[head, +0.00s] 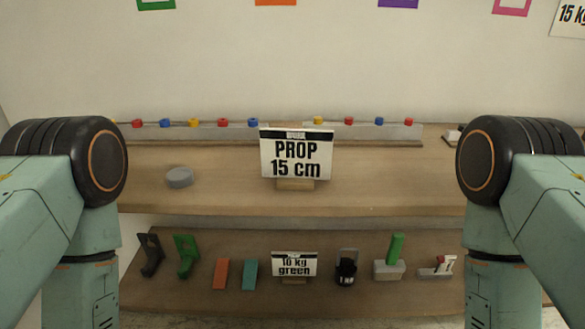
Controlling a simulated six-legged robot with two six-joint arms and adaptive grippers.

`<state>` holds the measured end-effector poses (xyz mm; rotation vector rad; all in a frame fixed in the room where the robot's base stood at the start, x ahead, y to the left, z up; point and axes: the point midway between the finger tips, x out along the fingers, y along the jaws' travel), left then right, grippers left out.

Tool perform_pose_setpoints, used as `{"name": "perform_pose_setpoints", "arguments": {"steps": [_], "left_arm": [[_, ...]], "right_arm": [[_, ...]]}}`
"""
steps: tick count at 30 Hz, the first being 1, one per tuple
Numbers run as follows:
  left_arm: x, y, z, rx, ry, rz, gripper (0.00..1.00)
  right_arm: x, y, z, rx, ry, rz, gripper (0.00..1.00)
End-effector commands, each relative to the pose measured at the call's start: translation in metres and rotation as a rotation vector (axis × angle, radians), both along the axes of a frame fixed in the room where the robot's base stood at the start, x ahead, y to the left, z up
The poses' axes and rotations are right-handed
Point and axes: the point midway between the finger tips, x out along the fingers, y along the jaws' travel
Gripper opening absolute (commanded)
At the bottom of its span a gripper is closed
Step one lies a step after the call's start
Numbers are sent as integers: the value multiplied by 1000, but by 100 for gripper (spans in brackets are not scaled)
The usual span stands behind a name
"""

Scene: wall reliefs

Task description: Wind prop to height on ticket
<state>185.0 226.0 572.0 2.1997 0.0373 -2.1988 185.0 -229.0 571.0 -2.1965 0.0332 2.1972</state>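A white ticket (296,154) in a wooden stand reads "PROP 15 cm" and stands upright near the middle of the wooden table top. A flat grey round piece (179,177) lies on the table top to the left of the ticket. I cannot tell whether this round piece is the prop or part of it; no other thing is marked as the prop. My two arms show at the left and right edges, bent downward. Neither gripper is in the frame, so their fingers are hidden from me.
A grey rail (270,131) with several coloured knobs runs along the back. A lower shelf (325,295) holds a "10 kg green" ticket (293,264), black and green brackets (187,254), orange and teal blocks, and a green-handled piece (396,250).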

Motion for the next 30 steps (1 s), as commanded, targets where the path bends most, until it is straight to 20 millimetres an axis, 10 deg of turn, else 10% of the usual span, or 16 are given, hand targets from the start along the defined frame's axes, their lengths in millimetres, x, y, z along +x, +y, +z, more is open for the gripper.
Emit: {"name": "perform_pose_setpoints", "arguments": {"steps": [13,30], "left_arm": [[0,0,0,0,0,0,1],[0,0,0,0,0,0,38]], "right_arm": [[0,0,0,0,-1,0,40],[0,0,0,0,-1,0,40]]}}
